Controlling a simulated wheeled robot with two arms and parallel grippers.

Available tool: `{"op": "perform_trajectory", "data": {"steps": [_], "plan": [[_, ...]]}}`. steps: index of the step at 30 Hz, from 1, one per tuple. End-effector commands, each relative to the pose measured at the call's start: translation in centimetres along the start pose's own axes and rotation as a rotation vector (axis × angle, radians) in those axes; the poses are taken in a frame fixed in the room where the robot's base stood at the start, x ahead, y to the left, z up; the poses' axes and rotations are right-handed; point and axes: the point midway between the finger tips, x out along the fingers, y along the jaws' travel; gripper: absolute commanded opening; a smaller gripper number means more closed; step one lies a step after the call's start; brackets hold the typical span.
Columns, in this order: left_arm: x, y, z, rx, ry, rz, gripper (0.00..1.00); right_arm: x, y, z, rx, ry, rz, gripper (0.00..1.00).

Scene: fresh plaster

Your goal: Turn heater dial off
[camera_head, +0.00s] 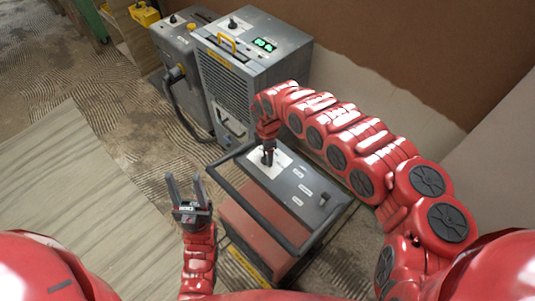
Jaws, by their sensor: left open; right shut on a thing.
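The heater (310,205) is a low box with a grey top panel, a reddish front and a dark tubular frame. It stands on the floor in the middle of the view. My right gripper (268,158) reaches down to the white plate (257,167) at the panel's far left corner and is shut on the dial there. The dial itself is mostly hidden by the fingers, so its setting cannot be read. A small black knob (324,197) sits at the panel's right end. My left gripper (186,186) is open and empty, to the left of the heater, over the floor.
A grey dehumidifier-like unit (248,75) with a green display and yellow handle stands behind the heater. A grey vacuum-like machine with a hose (178,60) stands beside it. A board (70,200) lies on the floor at left. A half-plastered wall (420,40) closes off the right.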

Motion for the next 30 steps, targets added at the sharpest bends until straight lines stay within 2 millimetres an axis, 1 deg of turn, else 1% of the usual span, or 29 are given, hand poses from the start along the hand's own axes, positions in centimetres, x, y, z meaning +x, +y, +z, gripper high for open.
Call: {"op": "perform_trajectory", "data": {"steps": [16, 17, 18, 21, 30], "plan": [[-0.08, 0.0, 0.02, 0.0, 0.0, 0.0, 0.5, -0.01, 0.01, 0.08, -0.024, -0.002, 0.0, 0.04], [-0.08, 0.0, 0.01, 0.0, 0.0, 0.0, 0.5, -0.01, 0.02, 0.08, -0.024, -0.002, 0.0, 0.65], [-0.08, 0.0, 0.01, 0.0, 0.0, 0.0, 0.5, 0.0, 0.01, 0.07, -0.023, -0.002, 0.0, 0.72], [-0.08, 0.0, 0.01, 0.0, 0.0, 0.0, 0.5, 0.0, 0.01, 0.05, -0.023, -0.001, 0.0, 0.9], [-0.09, 0.0, 0.02, 0.0, 0.0, 0.0, 0.5, -0.1, 0.03, 0.02, -0.022, -0.001, 0.001, 0.9]]}}
